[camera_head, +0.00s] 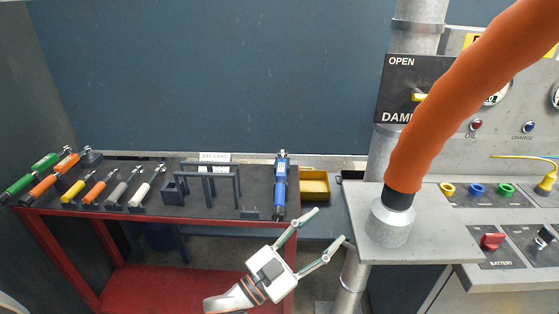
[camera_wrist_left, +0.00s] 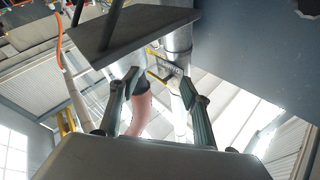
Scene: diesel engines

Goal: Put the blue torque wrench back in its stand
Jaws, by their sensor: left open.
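My right gripper is not in view.
Green, orange, yellow, grey and white-handled tools (camera_head: 100,188) lie on the left of the cart. A grey plate (camera_head: 430,235) with an orange hose (camera_head: 440,90) stands close to the right of my gripper, beside an engine control panel (camera_head: 500,215).

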